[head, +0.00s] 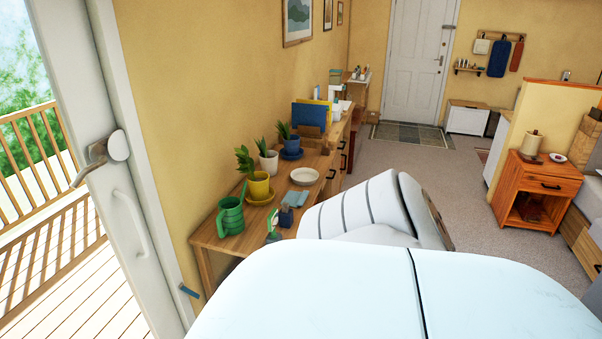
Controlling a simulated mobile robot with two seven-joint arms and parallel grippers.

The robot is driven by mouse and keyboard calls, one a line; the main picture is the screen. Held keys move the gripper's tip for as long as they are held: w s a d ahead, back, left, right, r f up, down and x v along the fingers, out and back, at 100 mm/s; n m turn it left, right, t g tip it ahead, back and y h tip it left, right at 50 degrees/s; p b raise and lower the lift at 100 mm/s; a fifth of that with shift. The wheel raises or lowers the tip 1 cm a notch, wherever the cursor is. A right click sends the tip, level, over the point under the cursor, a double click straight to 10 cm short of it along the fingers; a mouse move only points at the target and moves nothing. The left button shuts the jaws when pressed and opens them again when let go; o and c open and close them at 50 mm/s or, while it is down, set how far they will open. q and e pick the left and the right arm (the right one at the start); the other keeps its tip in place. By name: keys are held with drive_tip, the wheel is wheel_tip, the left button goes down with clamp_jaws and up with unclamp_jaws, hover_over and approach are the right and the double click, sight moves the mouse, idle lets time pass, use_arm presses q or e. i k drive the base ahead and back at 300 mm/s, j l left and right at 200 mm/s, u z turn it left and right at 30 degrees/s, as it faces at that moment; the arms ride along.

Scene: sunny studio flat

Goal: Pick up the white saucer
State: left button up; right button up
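The white saucer (304,176) lies flat on the wooden side table (222,253) along the yellow wall, near the table's right edge. It looks empty, and nothing covers it. Neither of my grippers shows in the head view, so I cannot see how they stand relative to the saucer.
Potted plants, including a yellow pot (258,186), stand left of and behind the saucer. A green watering can (230,217), a spray bottle (272,228) and a blue cloth (295,198) are nearer. An orange-brown nightstand (537,186) stands right. Carpet (405,160) between is clear.

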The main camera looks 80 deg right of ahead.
sight(304, 176)
drive_tip(key=z, duration=2.6)
drive_tip(key=i+l+z, duration=0.65)
drive_tip(key=i, duration=0.15)
drive_tip(key=i+l, duration=0.15)
drive_tip(key=i, duration=0.6)
drive_tip(key=i+l+z, duration=0.15)
drive_tip(key=i, duration=0.6)
drive_tip(key=i+u, duration=0.25)
drive_tip(key=i, duration=0.2)
drive_tip(key=i+l+u, duration=0.1)
drive_tip(key=i+u, duration=0.15)
drive_tip(key=i, duration=0.25)
drive_tip(key=i+l+u, duration=0.25)
drive_tip(key=i, duration=0.2)
drive_tip(key=i+u, duration=0.15)
drive_tip(key=u, duration=0.25)
drive_tip(key=i+u, duration=0.15)
drive_tip(key=u, duration=0.25)
drive_tip(key=i+u, duration=0.1)
drive_tip(key=u, duration=0.35)
drive_tip(key=i+l+u, duration=0.1)
drive_tip(key=u, duration=0.3)
drive_tip(key=i+l+u, duration=0.1)
drive_tip(key=u, duration=0.3)
drive_tip(key=i+l+u, duration=0.15)
drive_tip(key=u, duration=0.3)
drive_tip(key=i+l+u, duration=0.25)
drive_tip(key=u, duration=0.15)
